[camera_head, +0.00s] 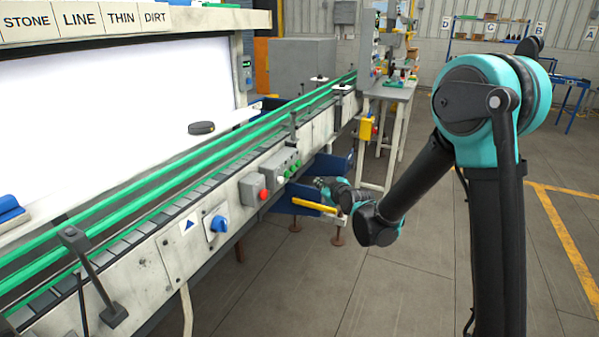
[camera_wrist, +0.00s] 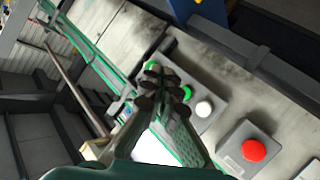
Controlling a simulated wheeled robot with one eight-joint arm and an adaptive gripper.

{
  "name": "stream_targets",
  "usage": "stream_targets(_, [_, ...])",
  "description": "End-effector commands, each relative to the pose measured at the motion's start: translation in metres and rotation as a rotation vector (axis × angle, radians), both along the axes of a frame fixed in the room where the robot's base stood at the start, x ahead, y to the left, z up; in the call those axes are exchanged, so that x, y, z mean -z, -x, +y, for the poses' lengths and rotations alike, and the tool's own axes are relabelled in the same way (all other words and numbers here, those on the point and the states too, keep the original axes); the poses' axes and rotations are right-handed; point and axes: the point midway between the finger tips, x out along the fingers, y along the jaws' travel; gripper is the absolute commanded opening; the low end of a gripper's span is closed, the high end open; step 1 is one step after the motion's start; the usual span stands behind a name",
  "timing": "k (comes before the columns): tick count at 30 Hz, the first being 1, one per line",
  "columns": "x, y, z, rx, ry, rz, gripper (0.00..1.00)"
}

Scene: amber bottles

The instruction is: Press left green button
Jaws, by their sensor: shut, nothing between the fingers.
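The grey button box (camera_head: 283,161) is on the side of the conveyor, with several small buttons, green ones (camera_head: 288,173) among them. In the wrist view the box (camera_wrist: 212,88) shows a green button (camera_wrist: 187,93) just right of my fingertips, a white button (camera_wrist: 204,108) beyond it, and another green patch (camera_wrist: 150,65) at the tips, partly hidden by them. My gripper (camera_wrist: 154,76) is shut and empty, pointing at the box. In the head view my gripper (camera_head: 321,183) is right of the box, apart from it. Contact cannot be told from the wrist view.
A separate grey box with a red button (camera_head: 264,194) is left of the green buttons; the red button also shows in the wrist view (camera_wrist: 253,150). A blue knob (camera_head: 218,224) is farther left. A blue bracket with a yellow bar (camera_head: 314,204) is below my gripper.

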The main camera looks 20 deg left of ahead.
Motion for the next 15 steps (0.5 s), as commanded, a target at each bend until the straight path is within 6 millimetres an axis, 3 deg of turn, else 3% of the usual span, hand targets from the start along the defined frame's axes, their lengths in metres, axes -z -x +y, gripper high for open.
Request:
stream_targets(10, [0.0, 0.0, 0.001, 0.0, 0.001, 0.001, 0.0])
stream_targets(15, [0.0, -0.001, 0.013, -0.001, 0.002, 0.0, 0.0])
